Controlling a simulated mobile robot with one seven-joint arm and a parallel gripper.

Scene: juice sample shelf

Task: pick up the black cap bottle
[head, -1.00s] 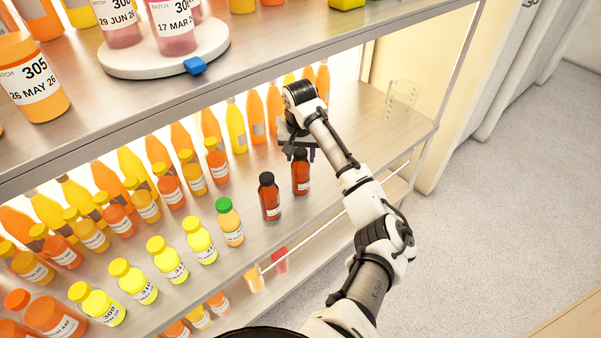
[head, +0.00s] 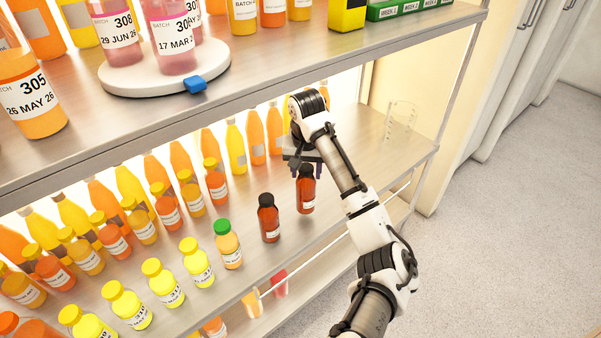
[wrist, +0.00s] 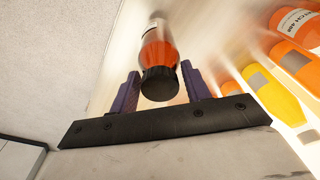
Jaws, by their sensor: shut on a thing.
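A dark red-brown bottle with a black cap (head: 306,192) is at my gripper (head: 303,166), near the right end of the lower shelf. In the wrist view the black cap bottle (wrist: 160,52) stands between the two purple fingers of my gripper (wrist: 160,70), which is shut on it near the cap. It looks slightly raised, but the gap under its base is hard to judge. A second dark red-brown bottle with a black cap (head: 269,219) stands upright on the shelf to the left, apart from my gripper.
A green-capped orange bottle (head: 228,244) and several yellow-capped bottles stand further left. Tall orange bottles (head: 275,130) line the back. A clear beaker (head: 401,120) stands at the right on otherwise bare shelf. The upper shelf edge (head: 250,98) runs close to my gripper.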

